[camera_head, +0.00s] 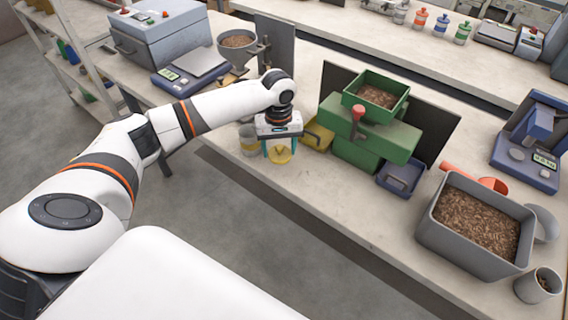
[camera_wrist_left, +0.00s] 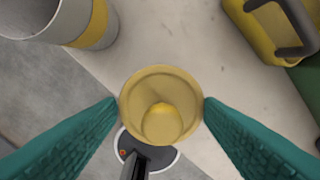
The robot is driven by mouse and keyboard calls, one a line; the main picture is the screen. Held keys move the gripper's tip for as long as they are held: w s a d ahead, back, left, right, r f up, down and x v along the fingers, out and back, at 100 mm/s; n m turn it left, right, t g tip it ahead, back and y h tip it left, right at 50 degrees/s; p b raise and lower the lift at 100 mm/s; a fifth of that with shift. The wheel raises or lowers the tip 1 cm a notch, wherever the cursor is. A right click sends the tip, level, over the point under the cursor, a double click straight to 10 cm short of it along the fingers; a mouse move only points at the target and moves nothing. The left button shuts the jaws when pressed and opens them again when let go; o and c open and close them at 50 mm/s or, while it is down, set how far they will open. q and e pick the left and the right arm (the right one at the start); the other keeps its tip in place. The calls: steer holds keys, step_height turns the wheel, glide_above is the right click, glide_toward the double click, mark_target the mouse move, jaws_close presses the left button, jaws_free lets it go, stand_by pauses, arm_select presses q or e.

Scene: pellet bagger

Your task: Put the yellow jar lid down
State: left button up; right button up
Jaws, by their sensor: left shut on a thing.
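The yellow jar lid (camera_wrist_left: 161,105) is round, with a raised rim and a knob-like middle. In the wrist view it sits between the two teal fingers of my left gripper (camera_wrist_left: 161,108), which touch it on both sides. In the head view the lid (camera_head: 280,155) hangs under my left gripper (camera_head: 280,148), near the bench's front edge. I cannot tell how far it is above the bench top. A grey, open-topped jar with a yellow band (camera_wrist_left: 95,25) stands to the left of the lid; it also shows in the head view (camera_head: 249,140). My right gripper is out of view.
A yellow container with a dark handle (camera_wrist_left: 268,28) stands just right of the lid, beside the green machine (camera_head: 360,140). A blue tray (camera_head: 401,177) and a grey pellet bin (camera_head: 440,243) stand farther right. The bench's front strip (camera_head: 325,205) is clear.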

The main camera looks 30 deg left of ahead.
mark_target(278, 154)
arm_select(q)
steer(key=f, duration=0.3)
steer(key=shift+a, duration=0.25)
steer(key=shift+d+f, duration=0.25)
steer(key=shift+f, duration=0.85)
steer(key=shift+a, duration=0.1)
steer(key=shift+f, duration=0.1)
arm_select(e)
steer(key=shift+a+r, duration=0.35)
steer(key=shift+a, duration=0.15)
arm_select(q)
steer(key=o, duration=0.8)
steer(key=shift+o, duration=0.6)
step_height(278, 154, up, 12)
steer(key=shift+r+b, duration=0.1)
steer(key=shift+b, duration=0.45)
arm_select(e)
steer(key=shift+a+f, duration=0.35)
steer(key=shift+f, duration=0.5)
